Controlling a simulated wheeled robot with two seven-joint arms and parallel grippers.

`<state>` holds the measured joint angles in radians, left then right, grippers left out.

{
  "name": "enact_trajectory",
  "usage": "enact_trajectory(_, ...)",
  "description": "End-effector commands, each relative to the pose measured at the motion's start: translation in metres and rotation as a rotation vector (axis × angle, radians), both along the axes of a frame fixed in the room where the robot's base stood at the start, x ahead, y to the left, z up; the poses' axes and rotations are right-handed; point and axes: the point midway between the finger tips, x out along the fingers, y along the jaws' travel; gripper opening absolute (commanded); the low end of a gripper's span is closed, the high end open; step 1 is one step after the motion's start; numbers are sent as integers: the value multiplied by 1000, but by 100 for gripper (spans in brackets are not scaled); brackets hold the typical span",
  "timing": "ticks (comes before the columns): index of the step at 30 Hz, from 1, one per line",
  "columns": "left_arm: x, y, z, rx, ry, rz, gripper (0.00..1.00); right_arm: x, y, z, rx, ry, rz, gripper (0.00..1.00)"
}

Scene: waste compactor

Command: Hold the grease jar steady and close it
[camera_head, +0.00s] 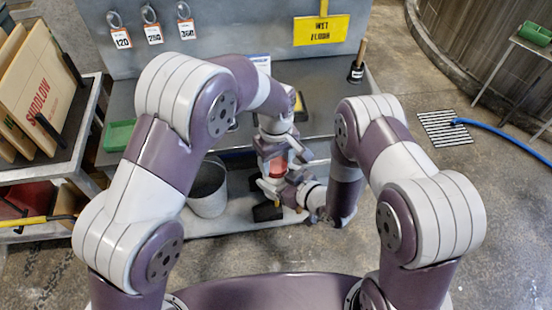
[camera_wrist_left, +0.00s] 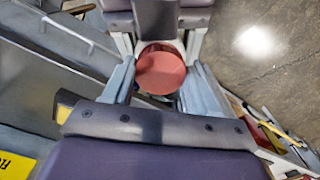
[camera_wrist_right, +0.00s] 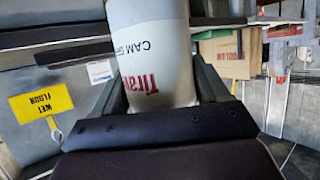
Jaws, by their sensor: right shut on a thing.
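The grease jar (camera_wrist_right: 155,60) is white with red and black lettering, and it stands between my right gripper's fingers in the right wrist view. My right gripper (camera_head: 278,187) is shut on the jar's body. The round red lid (camera_wrist_left: 161,71) lies between my left gripper's fingers in the left wrist view, and red also shows at the jar's top in the head view (camera_head: 277,168). My left gripper (camera_wrist_left: 161,82) comes down from above with its fingers apart on either side of the lid. Whether the lid is fully seated is hidden.
Below the grippers are a grey bucket (camera_head: 207,188) and a low pale platform (camera_head: 235,223). Behind is a grey bench (camera_head: 325,118) with a green tray (camera_head: 118,135) and a dark-based, wooden-handled tool (camera_head: 357,66). A rack of boards (camera_head: 40,90) stands left. Floor at right is mostly clear.

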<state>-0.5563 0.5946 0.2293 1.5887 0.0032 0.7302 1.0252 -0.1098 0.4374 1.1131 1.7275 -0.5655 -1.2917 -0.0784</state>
Motion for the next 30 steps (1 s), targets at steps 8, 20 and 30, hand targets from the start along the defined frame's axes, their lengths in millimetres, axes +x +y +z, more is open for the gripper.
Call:
enact_trajectory(8,0,0,0,-1,-2,-300,21,0,0,1,1,-2,1,0)
enact_trajectory(20,0,-1,0,-2,-1,-594,21,0,0,1,1,-2,1,0)
enact_trajectory(30,0,-1,0,-2,-1,-592,83,0,0,1,1,-2,1,0)
